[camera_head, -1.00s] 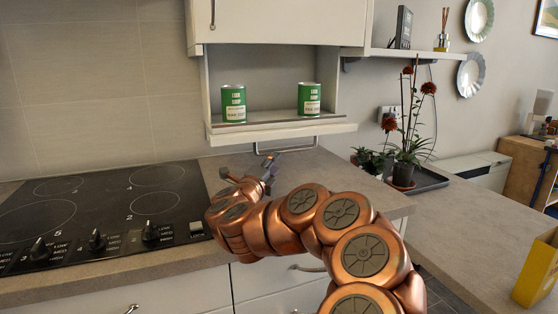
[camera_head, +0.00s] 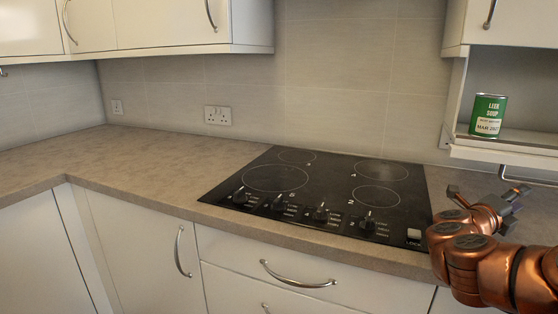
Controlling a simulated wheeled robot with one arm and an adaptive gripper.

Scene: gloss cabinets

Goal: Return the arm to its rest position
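My copper arm (camera_head: 490,262) enters from the right edge and reaches over the counter beside the hob. My gripper (camera_head: 515,194) is at the arm's end, above the counter to the right of the hob and below the shelf.
A green soup can (camera_head: 488,115) stands on the open shelf (camera_head: 510,147) above my gripper. The black hob (camera_head: 330,190) lies to the left. The counter (camera_head: 150,165) further left is clear. Drawers and doors below are closed.

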